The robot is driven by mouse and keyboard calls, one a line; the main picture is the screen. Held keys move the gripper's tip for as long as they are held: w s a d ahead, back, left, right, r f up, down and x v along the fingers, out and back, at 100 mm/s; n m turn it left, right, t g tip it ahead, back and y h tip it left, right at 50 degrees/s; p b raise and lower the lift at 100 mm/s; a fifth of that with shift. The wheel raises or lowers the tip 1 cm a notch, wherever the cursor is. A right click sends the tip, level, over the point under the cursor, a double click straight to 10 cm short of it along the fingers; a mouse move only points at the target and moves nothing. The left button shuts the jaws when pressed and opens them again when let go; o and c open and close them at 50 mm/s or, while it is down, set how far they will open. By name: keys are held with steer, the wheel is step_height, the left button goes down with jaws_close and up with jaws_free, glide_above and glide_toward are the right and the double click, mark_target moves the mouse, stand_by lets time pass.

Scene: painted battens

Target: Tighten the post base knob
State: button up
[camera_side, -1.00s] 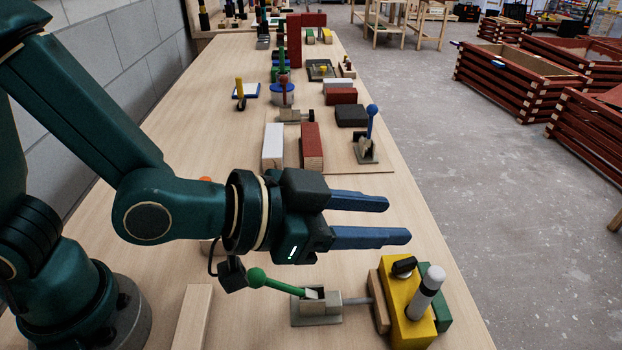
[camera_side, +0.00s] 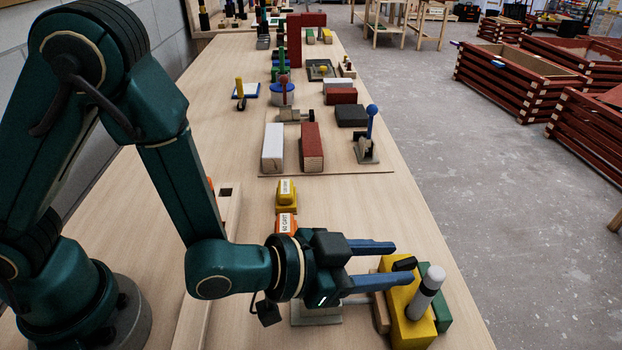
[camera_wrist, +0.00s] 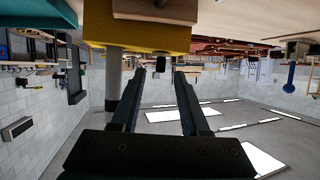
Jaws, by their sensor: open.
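The yellow post base block (camera_side: 407,315) stands near the bench's right edge, with a grey-white post (camera_side: 427,292) rising from it. The small black knob (camera_side: 405,264) is at the block's top left. My gripper (camera_side: 402,262) is open, its blue fingers level and pointing right, with the fingertips at the knob in the side view. In the wrist view, the knob (camera_wrist: 160,64) shows between and just past the tips of my gripper (camera_wrist: 158,74). The yellow block (camera_wrist: 140,35) and post (camera_wrist: 113,78) show there too. I cannot tell whether the fingers touch the knob.
A green block (camera_side: 437,312) and a wooden strip (camera_side: 381,313) flank the yellow block. A grey clamp base (camera_side: 316,314) is mostly hidden under my gripper. Labelled yellow (camera_side: 287,192) and orange (camera_side: 286,223) pieces stand behind it. A board (camera_side: 345,168) with several blocks lies farther back.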

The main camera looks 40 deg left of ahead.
steer(key=shift+x, duration=1.05)
jaws_close()
steer(key=shift+d+n+t+y, duration=0.1)
steer(key=shift+n+t+y, duration=0.3)
steer(key=shift+n+y, duration=0.2)
jaws_free()
steer(key=shift+s, duration=0.1)
